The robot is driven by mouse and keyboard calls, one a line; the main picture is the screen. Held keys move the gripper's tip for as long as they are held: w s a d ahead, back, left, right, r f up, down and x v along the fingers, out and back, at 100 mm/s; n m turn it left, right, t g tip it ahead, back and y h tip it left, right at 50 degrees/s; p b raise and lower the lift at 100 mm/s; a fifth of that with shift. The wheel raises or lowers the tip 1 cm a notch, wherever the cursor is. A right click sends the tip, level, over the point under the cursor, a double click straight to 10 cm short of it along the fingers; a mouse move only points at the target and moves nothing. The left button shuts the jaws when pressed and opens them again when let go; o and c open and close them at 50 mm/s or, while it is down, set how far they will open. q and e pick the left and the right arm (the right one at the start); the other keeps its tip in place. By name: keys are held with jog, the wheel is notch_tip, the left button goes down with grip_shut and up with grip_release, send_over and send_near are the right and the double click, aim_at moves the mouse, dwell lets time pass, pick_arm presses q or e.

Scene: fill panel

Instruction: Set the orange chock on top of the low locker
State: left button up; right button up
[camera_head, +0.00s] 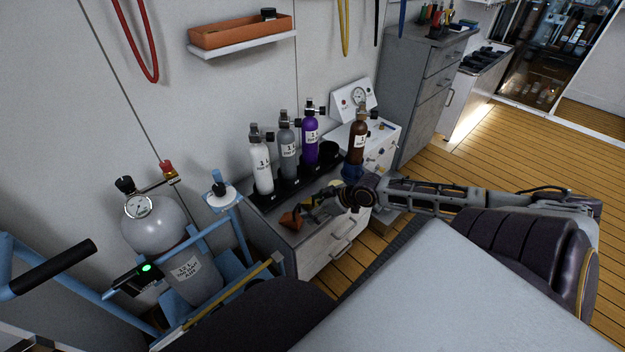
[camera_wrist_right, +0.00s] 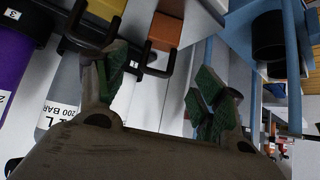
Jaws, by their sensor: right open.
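The orange chock (camera_head: 290,220) rests on the grey top of the low locker (camera_head: 312,252), near its front left corner. In the right wrist view the chock (camera_wrist_right: 165,32) shows beyond the fingers and apart from them. My right gripper (camera_head: 314,207) is just right of the chock, above the locker top. Its green-padded fingers are spread with nothing between them (camera_wrist_right: 160,82). The arm hides part of the locker top. My left gripper is not in view.
Several labelled bottles (camera_head: 286,153) stand in a dark rack along the locker's back. A blue-framed trolley with a grey cylinder (camera_head: 187,268) stands left of the locker. A white cabinet with a gauge box (camera_head: 352,100) is behind right. The wooden floor at right is clear.

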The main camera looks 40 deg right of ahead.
jog(key=s+a+f+g, duration=0.2)
jog(key=s+a+f, duration=0.5)
jog(key=s+a, duration=0.35)
jog(key=s+a+r+m+g+h, duration=0.1)
jog(key=s+a+r, duration=0.1)
jog(key=a, duration=0.4)
jog(key=s+a+r+m+g+h, duration=0.1)
jog(key=s+a+r, duration=0.1)
jog(key=a, duration=0.3)
jog(key=shift+s+a+m, duration=0.35)
jog(key=shift+s+m, duration=0.05)
jog(key=shift+s, duration=0.4)
